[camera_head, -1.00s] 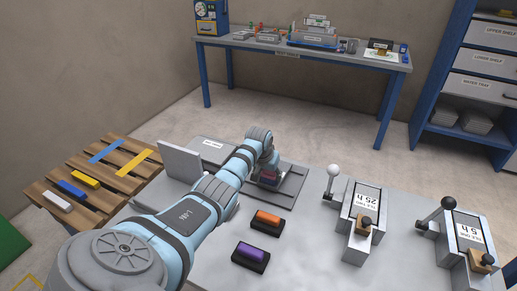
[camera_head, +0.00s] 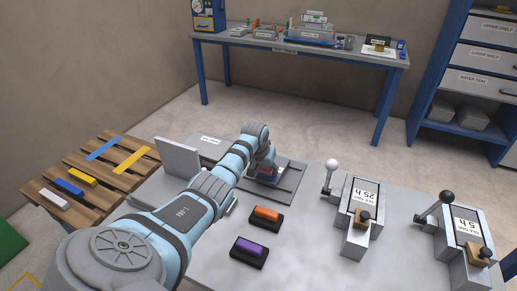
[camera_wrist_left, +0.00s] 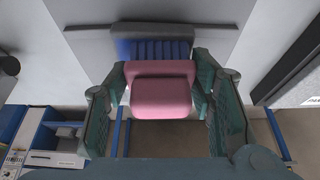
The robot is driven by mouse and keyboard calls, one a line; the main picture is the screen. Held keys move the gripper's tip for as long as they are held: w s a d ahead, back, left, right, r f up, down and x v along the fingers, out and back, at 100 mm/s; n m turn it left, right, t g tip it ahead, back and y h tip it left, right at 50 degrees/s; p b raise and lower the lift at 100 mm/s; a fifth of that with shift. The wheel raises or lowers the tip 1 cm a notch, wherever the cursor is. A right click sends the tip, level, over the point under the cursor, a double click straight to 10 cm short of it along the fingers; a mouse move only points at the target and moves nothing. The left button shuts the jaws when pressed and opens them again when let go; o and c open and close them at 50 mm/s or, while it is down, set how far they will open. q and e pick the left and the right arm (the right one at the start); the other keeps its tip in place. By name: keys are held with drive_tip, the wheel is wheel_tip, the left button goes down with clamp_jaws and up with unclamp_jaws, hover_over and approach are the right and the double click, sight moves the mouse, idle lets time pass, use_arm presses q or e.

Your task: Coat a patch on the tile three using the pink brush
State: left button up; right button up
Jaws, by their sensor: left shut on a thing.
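My left gripper (camera_head: 264,167) is shut on the pink brush (camera_wrist_left: 160,95), which sits between its two fingers in the left wrist view. Blue shows at the brush's bristle end (camera_wrist_left: 155,50), which lies against or very near a dark grey edge. In the head view the brush is small and partly hidden by my gripper, over a grey plate with raised rails (camera_head: 288,187). I cannot tell if the bristles touch that surface, nor read any tile number there. My right gripper is not in view.
An orange brush (camera_head: 266,214) and a purple brush (camera_head: 249,248) rest on dark holders nearer me. Two lever devices (camera_head: 362,212) (camera_head: 463,235) stand to the right. A slatted wooden stand (camera_head: 98,172) with coloured pieces is at left. An upright grey panel (camera_head: 178,157) stands beside my arm.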

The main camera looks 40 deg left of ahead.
use_arm(q)
drive_tip(key=shift+s+a+f+b, duration=0.1)
drive_tip(key=shift+s+a+b, duration=0.2)
drive_tip(key=shift+a, duration=0.45)
drive_tip(key=shift+s+a+b, duration=0.1)
drive_tip(key=shift+a+b, duration=0.3)
drive_tip(key=shift+a, duration=0.3)
wheel_tip(320, 180, up, 3)
drive_tip(key=shift+s+a+f+p, duration=0.15)
drive_tip(key=shift+p, duration=0.85)
drive_tip(key=r+p, duration=0.2)
drive_tip(key=p, duration=0.1)
drive_tip(key=shift+w+d+r, duration=0.2)
drive_tip(key=shift+r, duration=0.1)
wheel_tip(320, 180, up, 3)
drive_tip(key=p, duration=0.3)
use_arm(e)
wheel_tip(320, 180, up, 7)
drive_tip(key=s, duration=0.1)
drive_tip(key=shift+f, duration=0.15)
